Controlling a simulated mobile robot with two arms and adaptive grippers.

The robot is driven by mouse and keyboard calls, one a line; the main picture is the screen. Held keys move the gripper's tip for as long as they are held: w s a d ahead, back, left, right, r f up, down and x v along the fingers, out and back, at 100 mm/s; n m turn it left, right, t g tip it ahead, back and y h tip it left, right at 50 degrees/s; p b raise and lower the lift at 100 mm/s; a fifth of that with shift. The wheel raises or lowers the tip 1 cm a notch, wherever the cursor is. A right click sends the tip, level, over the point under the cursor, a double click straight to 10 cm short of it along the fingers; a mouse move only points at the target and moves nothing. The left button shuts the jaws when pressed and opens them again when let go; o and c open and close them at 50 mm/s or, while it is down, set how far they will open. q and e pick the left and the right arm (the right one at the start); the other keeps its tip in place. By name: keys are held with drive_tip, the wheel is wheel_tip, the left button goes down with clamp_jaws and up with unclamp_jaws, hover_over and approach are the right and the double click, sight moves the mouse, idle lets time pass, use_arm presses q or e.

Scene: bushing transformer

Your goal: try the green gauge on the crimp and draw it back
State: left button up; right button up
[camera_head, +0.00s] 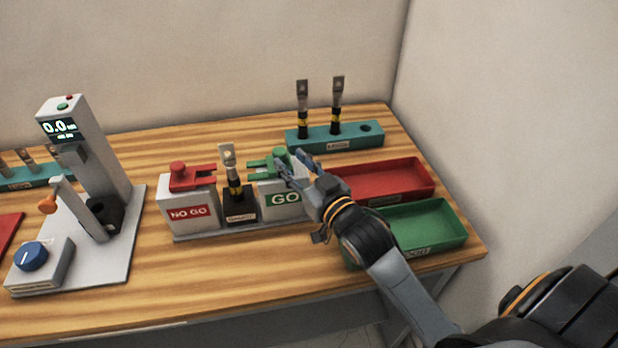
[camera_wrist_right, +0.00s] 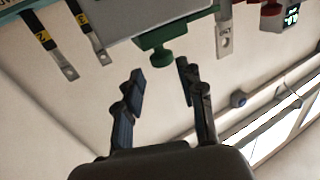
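The green gauge (camera_head: 260,163), a fork with a knob, sits on the white GO block (camera_head: 283,199). Its prongs point left toward the crimped lug (camera_head: 230,165), which stands upright in a black holder (camera_head: 239,205). Prong tips and lug look close, apparently apart. My right gripper (camera_head: 296,166) is open at the right of the green knob. In the right wrist view, its spread fingers (camera_wrist_right: 159,78) have the green knob (camera_wrist_right: 154,62) just beyond and between their tips, not clasped. The lug shows there too (camera_wrist_right: 224,38). My left gripper is out of view.
A red gauge (camera_head: 190,177) rests on the NO GO block (camera_head: 188,212). Behind stands a teal rack (camera_head: 310,142) with two lugs. Red (camera_head: 410,192) and green (camera_head: 446,240) trays lie at the right. A tester with a display (camera_head: 60,128) stands left.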

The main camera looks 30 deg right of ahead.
drive_tip(key=s, duration=0.6)
drive_tip(key=shift+s+d, duration=0.35)
drive_tip(key=shift+d, duration=0.05)
